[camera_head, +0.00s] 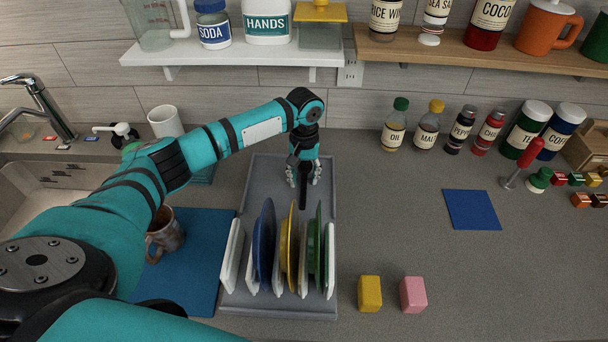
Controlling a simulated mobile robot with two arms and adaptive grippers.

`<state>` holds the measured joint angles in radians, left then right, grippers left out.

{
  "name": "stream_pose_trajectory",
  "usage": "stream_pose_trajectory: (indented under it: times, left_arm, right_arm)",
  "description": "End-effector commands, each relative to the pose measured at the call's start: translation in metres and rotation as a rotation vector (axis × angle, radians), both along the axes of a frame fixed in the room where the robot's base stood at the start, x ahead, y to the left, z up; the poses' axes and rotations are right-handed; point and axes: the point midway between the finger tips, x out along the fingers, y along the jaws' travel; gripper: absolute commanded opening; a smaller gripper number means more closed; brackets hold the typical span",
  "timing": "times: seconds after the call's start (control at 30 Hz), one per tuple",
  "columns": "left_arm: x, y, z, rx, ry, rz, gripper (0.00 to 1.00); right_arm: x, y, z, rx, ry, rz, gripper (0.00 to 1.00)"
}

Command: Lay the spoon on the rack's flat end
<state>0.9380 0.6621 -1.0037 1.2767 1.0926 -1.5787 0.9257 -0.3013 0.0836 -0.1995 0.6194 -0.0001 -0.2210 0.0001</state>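The grey rack (268,190) stands on the counter, its bare flat end at the back and plates upright in slots at the front. My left gripper (303,183) points down over the flat end. Its two fingers look spread apart. A dark, narrow piece, which looks like the spoon (303,198), shows between and just in front of the fingers, over the flat end. Its far part is hidden by the gripper, and I cannot tell whether it touches the rack. My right gripper is not in view.
Blue, yellow and green plates (264,245) stand just in front of the gripper. A mug (166,232) is on a blue mat (205,270) at left. Yellow (370,293) and pink (413,294) blocks lie right of the rack. The counter's middle right is clear around a blue square (471,209).

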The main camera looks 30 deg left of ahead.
Motion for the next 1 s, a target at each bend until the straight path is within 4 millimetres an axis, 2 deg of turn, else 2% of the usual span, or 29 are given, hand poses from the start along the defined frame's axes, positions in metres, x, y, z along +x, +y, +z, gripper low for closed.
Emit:
stream_pose_trajectory:
  times: [0.17,0.27,0.7,0.83,1.0]
  left_arm:
    - [0.001,0.000,0.003,0.000,-0.002,-0.001,0.40]
    - [0.001,0.000,0.012,0.000,-0.003,-0.001,0.40]
    - [0.004,0.001,0.100,-0.001,-0.004,-0.001,0.40]
    - [0.004,0.001,0.115,-0.001,-0.002,0.000,0.40]
    - [0.004,0.001,0.123,-0.001,0.000,0.000,0.40]
  right_arm:
    - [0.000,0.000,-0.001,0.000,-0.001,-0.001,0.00]
    - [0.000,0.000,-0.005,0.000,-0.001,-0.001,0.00]
    - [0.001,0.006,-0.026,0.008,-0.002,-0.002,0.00]
    - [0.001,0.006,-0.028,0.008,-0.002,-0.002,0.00]
    - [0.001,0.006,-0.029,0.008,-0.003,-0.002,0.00]
